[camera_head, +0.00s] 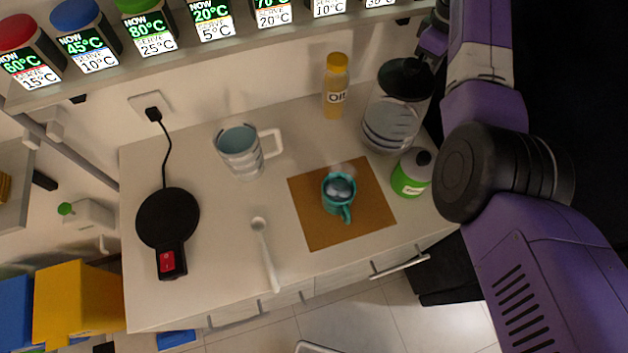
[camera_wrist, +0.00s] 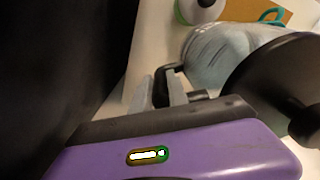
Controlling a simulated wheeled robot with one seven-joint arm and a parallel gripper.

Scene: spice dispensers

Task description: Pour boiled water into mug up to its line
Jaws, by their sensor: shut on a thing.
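The teal mug (camera_head: 339,207) stands upright on a brown mat (camera_head: 313,231), with something pale and shiny inside; its line cannot be made out. A clear kettle (camera_head: 390,125) with a black lid (camera_head: 405,78) is at the counter's back right, right of the mug. My gripper (camera_head: 427,55) is at the kettle's upper right. In the wrist view my gripper (camera_wrist: 172,88) is shut on the kettle's black handle, beside the glass body (camera_wrist: 215,55) and the lid (camera_wrist: 280,80). I cannot tell whether the kettle touches the counter.
A shelf of labelled jars (camera_head: 147,25) runs above.

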